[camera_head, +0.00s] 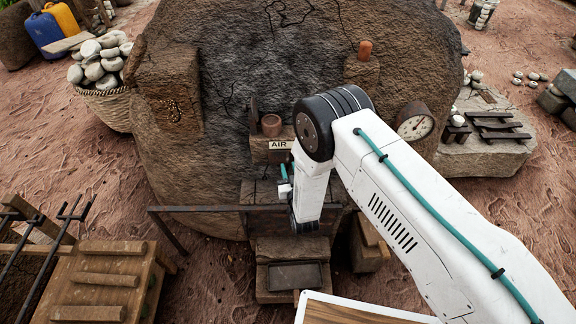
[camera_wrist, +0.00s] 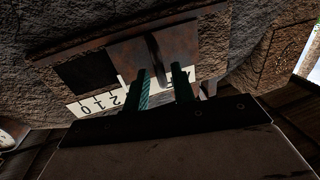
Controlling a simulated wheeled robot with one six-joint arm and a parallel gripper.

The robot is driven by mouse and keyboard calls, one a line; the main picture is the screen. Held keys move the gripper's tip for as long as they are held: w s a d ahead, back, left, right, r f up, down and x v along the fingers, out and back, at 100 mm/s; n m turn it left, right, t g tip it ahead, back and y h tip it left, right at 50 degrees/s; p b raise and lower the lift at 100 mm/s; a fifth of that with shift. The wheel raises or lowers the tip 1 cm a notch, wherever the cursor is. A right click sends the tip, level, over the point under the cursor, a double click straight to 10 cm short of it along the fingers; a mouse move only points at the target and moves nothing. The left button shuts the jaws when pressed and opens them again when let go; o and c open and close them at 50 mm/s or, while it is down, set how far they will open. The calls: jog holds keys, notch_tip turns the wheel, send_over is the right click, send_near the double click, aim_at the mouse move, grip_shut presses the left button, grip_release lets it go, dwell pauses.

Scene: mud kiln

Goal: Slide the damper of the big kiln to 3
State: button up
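The big kiln (camera_head: 225,70) is a large brown mud dome in the head view. In the wrist view a rusty damper plate (camera_wrist: 128,52) with an upright tab (camera_wrist: 157,66) runs along its wall. A pale number scale (camera_wrist: 97,104) lies below the plate; its numerals look upside down and part is hidden by my gripper. My gripper (camera_wrist: 164,77) is open, with its two teal fingers apart and the tab's lower end between or just beyond their tips; contact cannot be told. In the head view my gripper (camera_head: 285,172) is small, near the kiln's front.
A dark metal bar (camera_head: 200,208) crosses in front of the kiln. A dial gauge (camera_head: 415,126) is at right. A basket of stones (camera_head: 104,104) and a wooden rack (camera_head: 105,275) stand at left.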

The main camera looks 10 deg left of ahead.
jog(key=shift+v, duration=2.8)
